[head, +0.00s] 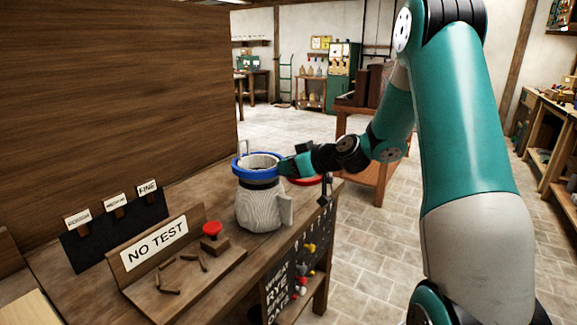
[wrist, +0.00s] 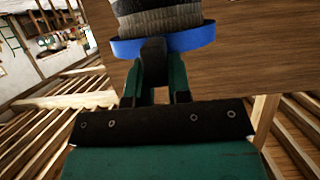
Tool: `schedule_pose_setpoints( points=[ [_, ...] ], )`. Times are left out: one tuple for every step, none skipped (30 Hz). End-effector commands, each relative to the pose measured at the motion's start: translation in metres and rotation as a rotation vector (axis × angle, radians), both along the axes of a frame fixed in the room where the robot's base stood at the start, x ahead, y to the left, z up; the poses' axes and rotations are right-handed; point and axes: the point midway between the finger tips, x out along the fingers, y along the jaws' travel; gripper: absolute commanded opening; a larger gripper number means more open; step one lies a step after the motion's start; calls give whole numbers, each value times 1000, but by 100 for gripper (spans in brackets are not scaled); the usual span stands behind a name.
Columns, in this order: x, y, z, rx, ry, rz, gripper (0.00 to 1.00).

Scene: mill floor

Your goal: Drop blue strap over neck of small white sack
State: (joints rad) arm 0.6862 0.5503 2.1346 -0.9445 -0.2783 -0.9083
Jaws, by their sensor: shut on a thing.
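The blue strap (head: 238,167) is a stiff ring, level at the mouth of the small white sack (head: 262,208). The sack stands upright on the bench, pale and ribbed, with a dark band below its mouth. My gripper (head: 286,167) is shut on the right side of the strap. In the wrist view the fingers (wrist: 160,75) meet the blue strap (wrist: 193,39), with the sack's grey collar (wrist: 165,20) beside it. The strap looks around the collar's top edge or just above it; I cannot tell which. The strap's far side is partly hidden.
A red ring (head: 308,181) lies behind my gripper on the bench (head: 225,277). A wooden partition (head: 110,90) rises at the back left. Open floor (head: 375,240) lies right.

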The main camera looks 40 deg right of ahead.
Motion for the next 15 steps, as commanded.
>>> schedule_pose_setpoints(
  points=[
    [0,0,-4,0,0,0,0],
    [0,0,-5,0,0,0,0],
    [0,0,-6,0,0,0,0],
    [0,0,-7,0,0,0,0],
    [0,0,-8,0,0,0,0],
    [0,0,-9,0,0,0,0],
    [0,0,-10,0,0,0,0],
    [0,0,-11,0,0,0,0],
    [0,0,-13,0,0,0,0],
    [0,0,-14,0,0,0,0],
    [0,0,-15,0,0,0,0],
    [0,0,-16,0,0,0,0],
    [0,0,-17,0,0,0,0],
    [0,0,-18,0,0,0,0],
    [0,0,-20,0,0,0,0]
  ],
)
